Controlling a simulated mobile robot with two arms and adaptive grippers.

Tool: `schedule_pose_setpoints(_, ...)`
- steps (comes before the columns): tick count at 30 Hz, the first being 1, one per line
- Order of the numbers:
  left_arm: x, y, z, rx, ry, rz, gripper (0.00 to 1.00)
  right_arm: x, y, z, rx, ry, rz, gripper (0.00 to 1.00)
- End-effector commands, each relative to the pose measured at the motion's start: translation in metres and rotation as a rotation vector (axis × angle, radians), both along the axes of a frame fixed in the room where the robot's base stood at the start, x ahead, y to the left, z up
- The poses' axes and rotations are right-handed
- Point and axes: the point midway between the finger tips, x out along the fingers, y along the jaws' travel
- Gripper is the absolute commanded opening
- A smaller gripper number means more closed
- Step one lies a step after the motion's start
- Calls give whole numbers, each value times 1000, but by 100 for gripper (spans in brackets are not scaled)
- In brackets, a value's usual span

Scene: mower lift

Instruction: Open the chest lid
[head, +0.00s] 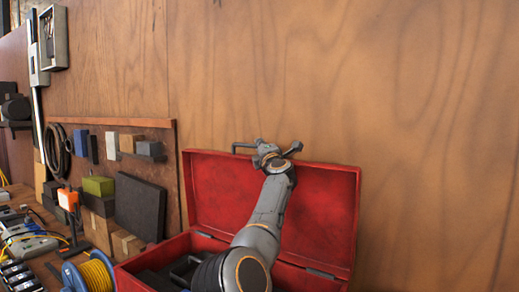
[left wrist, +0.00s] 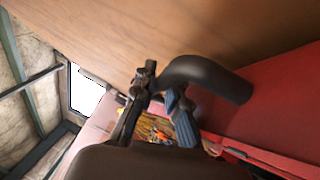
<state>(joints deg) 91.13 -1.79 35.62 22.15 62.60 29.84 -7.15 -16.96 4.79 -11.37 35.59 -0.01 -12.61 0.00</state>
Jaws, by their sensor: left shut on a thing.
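The red chest (head: 160,254) stands at the lower middle of the head view. Its red lid (head: 325,200) is swung up and stands open, tilted back near the wooden wall. A dark handle (head: 243,146) sits at the lid's top edge; it shows as a thick black curved bar in the left wrist view (left wrist: 210,73). My left gripper (head: 268,150) is at this top edge, shut on the handle. Its fingers (left wrist: 160,100) show beside the bar in the left wrist view. My left arm hides part of the lid and the chest's inside. My right gripper is not in view.
A wooden wall (head: 420,110) rises close behind the lid. On the left are a bench with a yellow cable reel (head: 96,275), a power strip (head: 28,242) and several blocks. A dark panel (head: 140,208) leans left of the chest. Dark items lie in the chest.

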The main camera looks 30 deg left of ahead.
Motion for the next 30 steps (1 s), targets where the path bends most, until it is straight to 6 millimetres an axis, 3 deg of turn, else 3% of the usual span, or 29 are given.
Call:
schedule_pose_setpoints(14,1,1,-2,0,14,4,0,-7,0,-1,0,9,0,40)
schedule_pose_setpoints(15,1,1,-2,-1,14,5,17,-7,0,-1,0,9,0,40)
schedule_pose_setpoints(16,1,1,-2,-1,14,4,23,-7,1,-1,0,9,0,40)
schedule_pose_setpoints(30,0,-4,-3,-2,13,-1,23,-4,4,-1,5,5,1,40)
